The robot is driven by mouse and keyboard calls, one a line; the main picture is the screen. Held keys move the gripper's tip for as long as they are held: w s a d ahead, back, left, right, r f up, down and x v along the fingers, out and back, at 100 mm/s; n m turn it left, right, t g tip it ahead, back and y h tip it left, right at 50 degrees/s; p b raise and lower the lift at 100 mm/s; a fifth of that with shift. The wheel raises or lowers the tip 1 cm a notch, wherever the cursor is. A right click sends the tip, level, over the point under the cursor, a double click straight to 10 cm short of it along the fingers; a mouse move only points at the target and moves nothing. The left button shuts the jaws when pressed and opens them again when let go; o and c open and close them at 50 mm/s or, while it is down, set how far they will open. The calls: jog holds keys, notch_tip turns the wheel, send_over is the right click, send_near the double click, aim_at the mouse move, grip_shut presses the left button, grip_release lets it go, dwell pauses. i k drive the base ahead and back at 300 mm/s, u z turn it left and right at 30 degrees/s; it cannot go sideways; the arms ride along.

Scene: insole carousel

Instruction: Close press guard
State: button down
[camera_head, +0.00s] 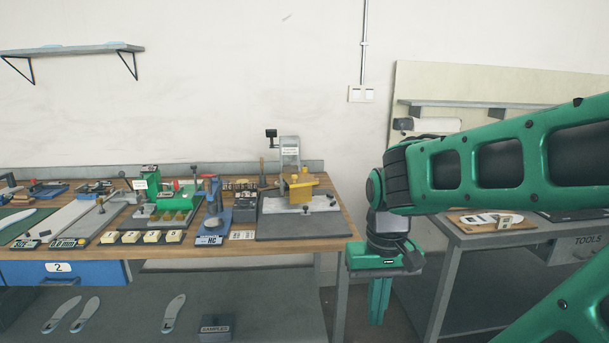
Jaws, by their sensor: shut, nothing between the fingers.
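A grey bench device (290,155) with an upright column stands on a dark base plate near the right end of the wooden workbench. A yellow angled part (303,190) is on its front; I cannot tell for sure if this is the press guard. A blue upright hand device (213,218) marked "HC" stands further left on the bench. My gripper (379,300) points down, shut and empty, to the right of the bench's right end and well apart from both devices.
The wooden workbench (345,215) holds a green machine (165,192), yellow blocks and long grey fixtures at left. A grey side table (505,235) stands behind my arm. Insoles and a "SAMPLES" box (216,328) lie on the lower shelf. A floor gap separates the tables.

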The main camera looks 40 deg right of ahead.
aim_at(302, 192)
jog(key=i, duration=0.95)
jog(key=u, duration=0.05)
